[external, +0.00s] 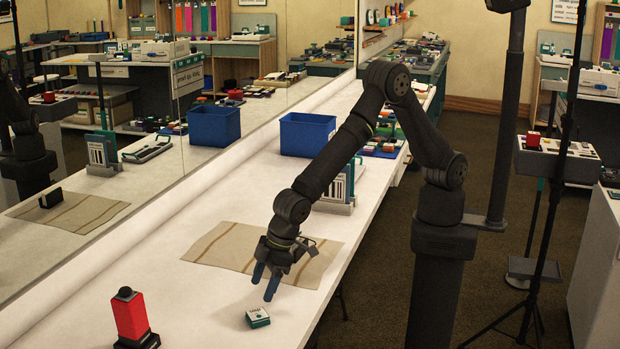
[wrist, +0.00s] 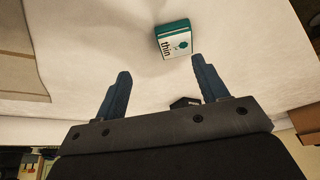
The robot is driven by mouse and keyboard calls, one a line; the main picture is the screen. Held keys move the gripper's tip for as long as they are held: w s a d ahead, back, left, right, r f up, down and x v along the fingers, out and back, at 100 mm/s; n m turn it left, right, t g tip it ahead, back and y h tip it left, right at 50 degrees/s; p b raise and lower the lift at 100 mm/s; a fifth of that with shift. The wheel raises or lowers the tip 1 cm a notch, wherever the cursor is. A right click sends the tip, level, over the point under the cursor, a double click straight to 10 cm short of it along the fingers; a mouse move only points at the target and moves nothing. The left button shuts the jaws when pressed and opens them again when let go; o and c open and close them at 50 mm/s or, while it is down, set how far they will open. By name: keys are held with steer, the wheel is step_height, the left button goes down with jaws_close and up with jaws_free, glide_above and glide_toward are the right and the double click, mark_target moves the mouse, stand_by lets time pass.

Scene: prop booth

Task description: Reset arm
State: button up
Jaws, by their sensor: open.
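My gripper (external: 267,281) hangs over the white table with its blue fingers apart and nothing between them. In the wrist view my gripper (wrist: 160,82) is also open, with a gap between the fingers. A small teal and white box (external: 258,317) lies on the table just in front of and below the fingers. The box shows in the wrist view (wrist: 173,39) beyond the fingertips, with "thin" printed on its white face. My gripper is apart from the box.
A red block with a black knob (external: 130,316) stands at the table's front left. A beige striped cloth (external: 215,246) lies behind my gripper. A blue bin (external: 307,134) and a rack (external: 337,187) stand farther back. A mirror lines the left side.

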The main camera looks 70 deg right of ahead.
steer(key=w+d+r, duration=0.4)
steer(key=d+r, duration=0.2)
steer(key=d, duration=0.2)
steer(key=w+d+m+t+h, duration=0.15)
steer(key=w+d+m, duration=0.35)
steer(key=w+d, duration=1.25)
steer(key=w+d+m+h, duration=0.1)
steer(key=w+d+m, duration=0.2)
steer(key=d, duration=1.2)
steer(key=w+d+m+h, duration=0.1)
steer(key=w+d, duration=0.3)
steer(key=d, duration=1.1)
steer(key=shift+w+d+f+m, duration=0.25)
steer(key=shift+w+m, duration=0.1)
steer(key=shift+m, duration=0.55)
steer(key=shift+a, duration=0.15)
steer(key=s+a+n, duration=0.2)
steer(key=a, duration=0.8)
steer(key=s+a+n+y, duration=0.1)
steer(key=s+a+n, duration=0.1)
steer(key=a, duration=0.7)
steer(key=shift+s+a, duration=0.2)
steer(key=shift+a, duration=0.2)
